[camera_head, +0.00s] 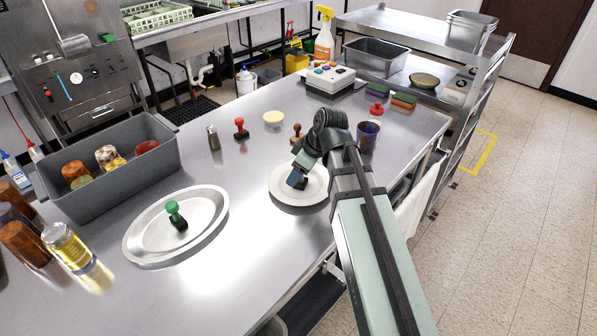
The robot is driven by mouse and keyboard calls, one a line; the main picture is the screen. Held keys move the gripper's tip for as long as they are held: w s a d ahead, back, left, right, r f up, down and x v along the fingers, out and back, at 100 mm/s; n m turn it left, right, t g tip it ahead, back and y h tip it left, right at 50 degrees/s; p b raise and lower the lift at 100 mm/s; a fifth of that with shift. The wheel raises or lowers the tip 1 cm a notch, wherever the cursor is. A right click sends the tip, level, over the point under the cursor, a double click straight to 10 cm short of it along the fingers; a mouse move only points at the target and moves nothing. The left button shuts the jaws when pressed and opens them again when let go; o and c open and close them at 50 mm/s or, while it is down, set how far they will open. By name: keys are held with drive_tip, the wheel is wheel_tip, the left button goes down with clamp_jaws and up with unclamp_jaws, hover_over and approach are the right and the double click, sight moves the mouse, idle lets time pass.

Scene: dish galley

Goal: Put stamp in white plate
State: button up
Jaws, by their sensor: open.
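The white plate (284,196) lies on the steel table near the middle, partly hidden by my arm. My gripper (297,180) is just above the plate, pointing down; its jaws are open. A small dark shape at its tips could be a finger or an object; I cannot tell which. A red-handled stamp (241,129) and a brown-handled stamp (297,134) stand on the table behind the plate.
The table between platter and plate is clear.

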drive_tip(key=v, duration=1.2)
